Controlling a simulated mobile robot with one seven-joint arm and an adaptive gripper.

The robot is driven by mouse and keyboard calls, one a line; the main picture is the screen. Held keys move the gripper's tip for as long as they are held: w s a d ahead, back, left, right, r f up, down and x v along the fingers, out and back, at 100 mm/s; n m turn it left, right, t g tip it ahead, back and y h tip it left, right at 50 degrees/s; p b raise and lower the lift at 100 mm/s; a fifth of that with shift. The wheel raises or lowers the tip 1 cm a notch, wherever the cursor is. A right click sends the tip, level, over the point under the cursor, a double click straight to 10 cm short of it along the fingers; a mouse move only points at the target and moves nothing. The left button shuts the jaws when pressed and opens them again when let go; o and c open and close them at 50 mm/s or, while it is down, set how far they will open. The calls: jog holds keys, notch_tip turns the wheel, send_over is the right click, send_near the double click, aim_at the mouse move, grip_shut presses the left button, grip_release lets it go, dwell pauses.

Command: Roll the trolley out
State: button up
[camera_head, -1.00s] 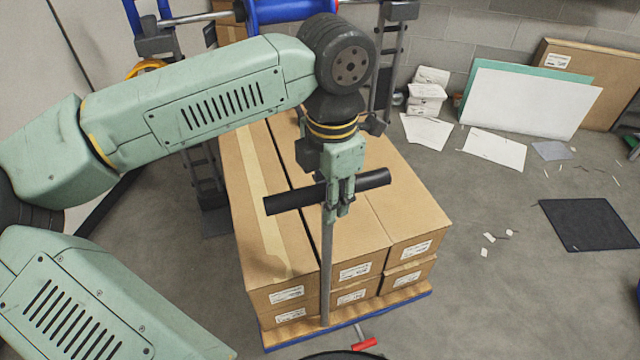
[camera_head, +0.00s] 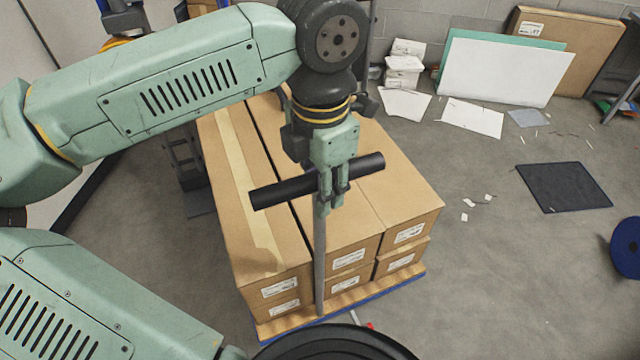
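The trolley is a low flat deck (camera_head: 412,281) with a blue edge, loaded with several stacked cardboard boxes (camera_head: 350,215). A grey metal pole (camera_head: 320,262) rises from its near edge to a black crossbar handle (camera_head: 272,192). My gripper (camera_head: 328,192) points down over the handle, its fingers closed around the middle of the black bar. Part of the bar is hidden behind the fingers.
Scattered paper scraps (camera_head: 470,208) and a black mat (camera_head: 563,187) lie on the floor at right. A blue round object (camera_head: 627,248) stands at the right edge. White and brown panels (camera_head: 505,72) lean on the back wall. Grey floor at the lower right is clear.

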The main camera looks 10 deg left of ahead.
jog(key=shift+o, duration=0.9)
jog(key=shift+s, duration=0.15)
notch_tip(320, 180, up, 12)
jog(key=shift+d, duration=0.1)
